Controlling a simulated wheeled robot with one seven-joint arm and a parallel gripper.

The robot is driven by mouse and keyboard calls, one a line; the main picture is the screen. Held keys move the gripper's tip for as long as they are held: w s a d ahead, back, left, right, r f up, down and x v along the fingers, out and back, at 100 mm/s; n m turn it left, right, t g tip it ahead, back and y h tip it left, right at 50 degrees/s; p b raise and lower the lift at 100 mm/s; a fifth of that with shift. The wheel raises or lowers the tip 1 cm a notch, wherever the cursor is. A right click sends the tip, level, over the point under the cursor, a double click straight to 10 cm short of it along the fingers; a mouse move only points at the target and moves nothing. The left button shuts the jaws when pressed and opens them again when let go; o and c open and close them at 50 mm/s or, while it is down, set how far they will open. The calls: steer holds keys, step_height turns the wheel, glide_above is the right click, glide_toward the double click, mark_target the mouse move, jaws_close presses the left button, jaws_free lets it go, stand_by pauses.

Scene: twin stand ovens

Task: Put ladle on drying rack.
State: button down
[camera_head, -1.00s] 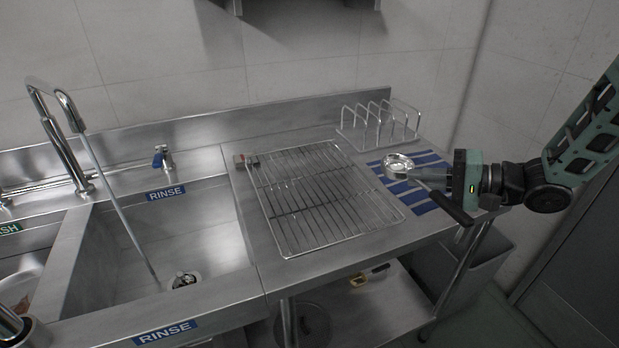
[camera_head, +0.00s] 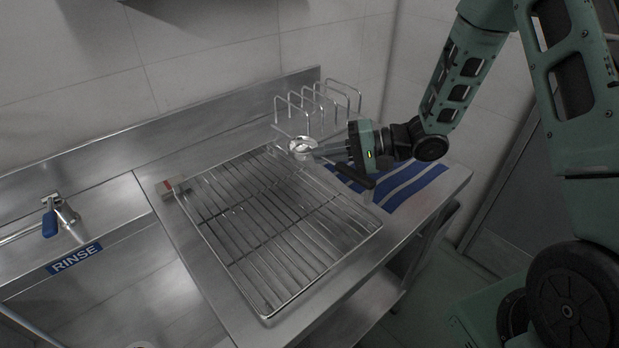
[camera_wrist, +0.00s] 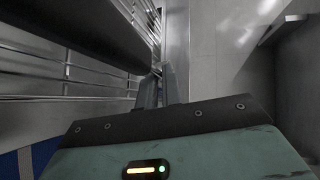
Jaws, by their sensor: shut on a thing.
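The ladle (camera_head: 301,146) shows its round metal bowl in the head view, above the back right part of the rack. My gripper (camera_head: 325,153) is shut on the ladle, with the bowl sticking out to the left of the fingers. A dark handle end (camera_head: 360,179) shows under my gripper. The drying rack (camera_head: 265,246) is a flat wire grid lying on the steel counter. In the wrist view, my gripper's fingers (camera_wrist: 160,88) show beside the wires of the rack (camera_wrist: 60,75). A dark bar, likely the ladle's handle, crosses the upper left there.
A wire upright holder (camera_head: 318,101) stands behind my gripper at the back of the counter. A blue and white striped cloth (camera_head: 408,190) lies to the right of the rack. A small block (camera_head: 172,187) sits at the rack's left corner. The sink is at left.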

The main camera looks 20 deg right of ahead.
mark_target(325, 188)
steer(key=shift+f, duration=2.75)
steer(key=shift+f, duration=0.15)
steer(key=c, duration=1.6)
jaws_free()
steer(key=shift+o, duration=0.2)
